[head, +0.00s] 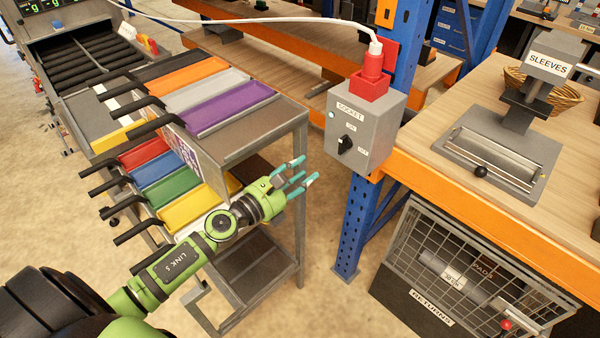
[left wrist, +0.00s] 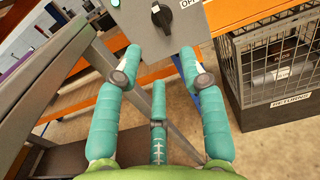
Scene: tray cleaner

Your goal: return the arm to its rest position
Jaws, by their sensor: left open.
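My left arm, green with black joints, comes in from the lower left in the head view. Its gripper (head: 298,178) has teal fingers, spread open and empty, below and to the left of the grey socket box (head: 372,128). In the left wrist view the open fingers (left wrist: 158,65) point toward the socket box (left wrist: 160,35), with nothing between them. The box carries a black knob (head: 346,145) and a red plug (head: 373,70) with a white cable on top. The fingers look apart from the box. My right gripper is not in view.
A metal rack (head: 303,150) with coloured trays, such as a purple one (head: 230,98), stands close beside my left arm. A blue post (head: 362,215) carries the socket box. A wooden bench (head: 430,140) with a sleeve press is at right, above a returns cage (head: 470,270).

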